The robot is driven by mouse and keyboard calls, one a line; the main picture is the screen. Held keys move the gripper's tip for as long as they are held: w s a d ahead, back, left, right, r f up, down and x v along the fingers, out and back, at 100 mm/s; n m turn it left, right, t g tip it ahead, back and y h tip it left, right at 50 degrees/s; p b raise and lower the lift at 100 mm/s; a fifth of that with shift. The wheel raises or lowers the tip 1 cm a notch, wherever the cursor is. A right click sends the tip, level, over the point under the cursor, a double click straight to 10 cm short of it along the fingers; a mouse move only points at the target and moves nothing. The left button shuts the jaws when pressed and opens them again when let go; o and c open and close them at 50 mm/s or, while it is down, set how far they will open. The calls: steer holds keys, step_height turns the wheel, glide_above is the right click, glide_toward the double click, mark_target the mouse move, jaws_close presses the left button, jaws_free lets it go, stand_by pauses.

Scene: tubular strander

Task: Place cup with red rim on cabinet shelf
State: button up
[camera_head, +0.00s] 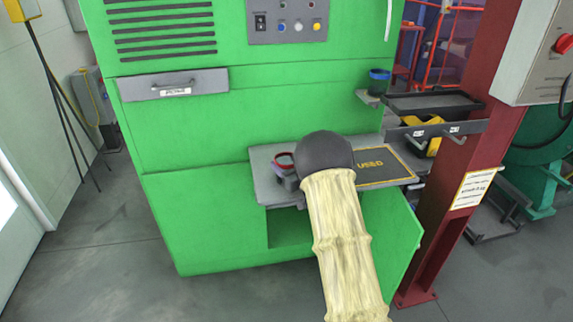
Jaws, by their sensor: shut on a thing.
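The cup with red rim (284,158) shows at the left of my arm's dark round wrist, above the grey shelf surface. My gripper (287,174) is shut on this cup and largely hidden behind the wrist. I cannot tell whether the cup touches the surface below. The grey shelf (262,170) juts from the front of the green cabinet (185,160). Below it the cabinet has an open compartment (287,232), partly hidden by my arm, with a green door (402,240) swung out at the right.
A dark mat marked USED (392,173) lies on the shelf's right part. A dark cup with a blue rim (379,80) stands on a small ledge. A black tray (432,103) and a red post (462,150) stand at the right.

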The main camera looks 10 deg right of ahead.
steer(key=o, duration=1)
steer(key=shift+c, duration=0.2)
steer(key=shift+s, duration=0.1)
steer(key=v, duration=1.2)
